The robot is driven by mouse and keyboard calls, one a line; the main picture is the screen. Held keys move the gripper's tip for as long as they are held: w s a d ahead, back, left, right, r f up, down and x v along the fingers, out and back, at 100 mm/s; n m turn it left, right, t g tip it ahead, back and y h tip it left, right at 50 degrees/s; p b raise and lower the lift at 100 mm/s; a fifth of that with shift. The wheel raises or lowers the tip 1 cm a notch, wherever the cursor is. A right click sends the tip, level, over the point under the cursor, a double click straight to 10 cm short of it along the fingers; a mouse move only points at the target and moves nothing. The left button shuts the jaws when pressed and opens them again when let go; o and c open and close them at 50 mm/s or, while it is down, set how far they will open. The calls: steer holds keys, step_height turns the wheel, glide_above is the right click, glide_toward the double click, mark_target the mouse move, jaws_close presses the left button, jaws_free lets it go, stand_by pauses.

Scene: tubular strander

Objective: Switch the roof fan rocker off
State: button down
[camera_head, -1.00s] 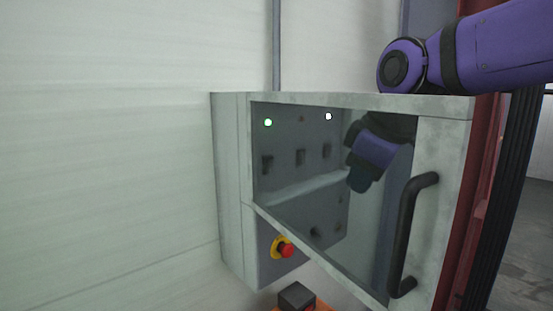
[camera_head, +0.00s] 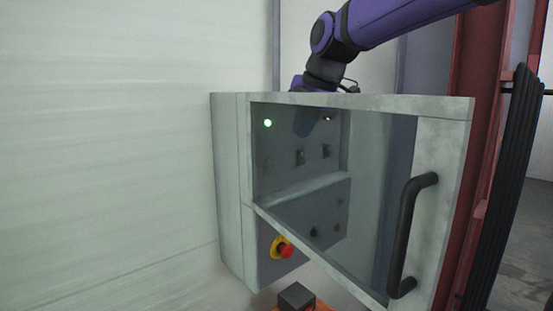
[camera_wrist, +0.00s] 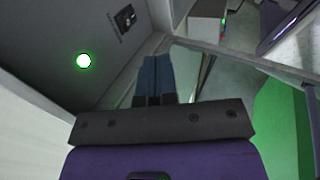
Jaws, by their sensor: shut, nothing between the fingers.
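The control cabinet (camera_head: 232,180) is seen through its windowed door (camera_head: 445,150). Behind the glass, dark rockers (camera_head: 300,157) sit in a row on the grey panel, one farther right (camera_head: 326,151); I cannot tell which is the roof fan rocker or read its position. In the wrist view, a dark rocker-like control (camera_wrist: 125,18) lies beyond a lit green lamp (camera_wrist: 83,60). My gripper (camera_wrist: 153,62) is shut and empty, its blue fingertips apart from that control.
The lit green lamp (camera_head: 267,123) is at the panel's upper left. A black door handle (camera_head: 410,235) is at right. A red emergency stop on a yellow base (camera_head: 282,247) sits below the window. A pale wall fills the left.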

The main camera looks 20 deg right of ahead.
steer(key=shift+w, duration=0.1)
stand_by(0.3)
steer(key=w+a+f, duration=0.3)
steer(key=w+f, duration=0.4)
steer(key=f, duration=0.1)
steer(key=shift+w+f, duration=0.25)
steer(key=shift+w, duration=0.1)
steer(key=shift+w+r, duration=0.25)
steer(key=shift+w, duration=0.1)
steer(key=shift+a+r, duration=0.1)
steer(key=shift+r, duration=0.05)
